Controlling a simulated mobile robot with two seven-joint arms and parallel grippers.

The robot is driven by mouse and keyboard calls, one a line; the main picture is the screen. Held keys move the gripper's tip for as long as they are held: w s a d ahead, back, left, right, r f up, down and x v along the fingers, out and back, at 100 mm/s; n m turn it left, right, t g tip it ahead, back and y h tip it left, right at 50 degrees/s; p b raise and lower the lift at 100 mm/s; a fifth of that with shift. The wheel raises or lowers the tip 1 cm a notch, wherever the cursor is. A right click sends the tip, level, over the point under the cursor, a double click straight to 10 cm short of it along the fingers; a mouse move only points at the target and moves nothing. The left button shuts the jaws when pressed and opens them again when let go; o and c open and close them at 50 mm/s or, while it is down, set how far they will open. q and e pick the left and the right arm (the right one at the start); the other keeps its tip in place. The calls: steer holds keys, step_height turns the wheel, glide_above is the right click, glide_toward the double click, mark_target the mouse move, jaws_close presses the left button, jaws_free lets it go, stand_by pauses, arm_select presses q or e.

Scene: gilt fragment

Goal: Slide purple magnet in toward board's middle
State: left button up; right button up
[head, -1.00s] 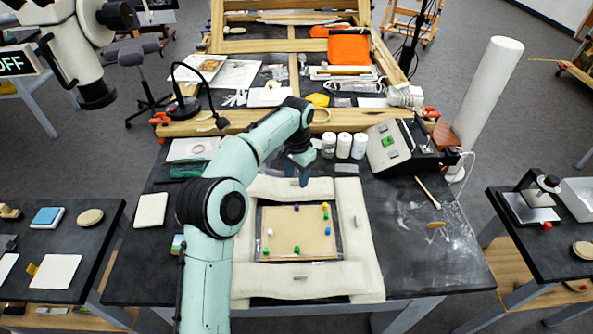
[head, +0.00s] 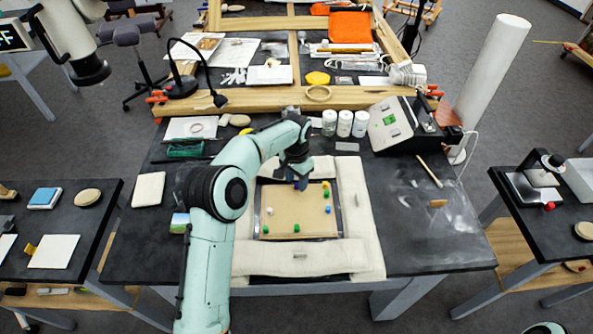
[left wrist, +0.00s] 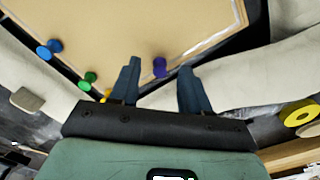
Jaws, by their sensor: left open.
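The tan board (head: 300,215) lies flat inside a frame of white padded bolsters and also shows in the left wrist view (left wrist: 150,25). The purple magnet (left wrist: 159,67) stands near the board's far edge; in the left wrist view it sits in the gap between my two fingertips. My left gripper (head: 300,184) is over the far edge of the board, pointing down. In the wrist view the gripper (left wrist: 160,66) is open, with a finger on each side of the magnet and no clear contact. In the head view the gripper largely hides the magnet.
A blue magnet (left wrist: 48,50), a green magnet (left wrist: 88,80) and a yellow magnet (left wrist: 107,94) stand along one side of the board. A white magnet (head: 269,211) and green ones are at the left and near edge. White jars (head: 344,123) stand behind. The board's middle is clear.

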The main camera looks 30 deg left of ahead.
arm_select(q)
steer(key=shift+f, duration=0.55)
jaws_close()
arm_select(e)
steer(key=shift+s, duration=0.1)
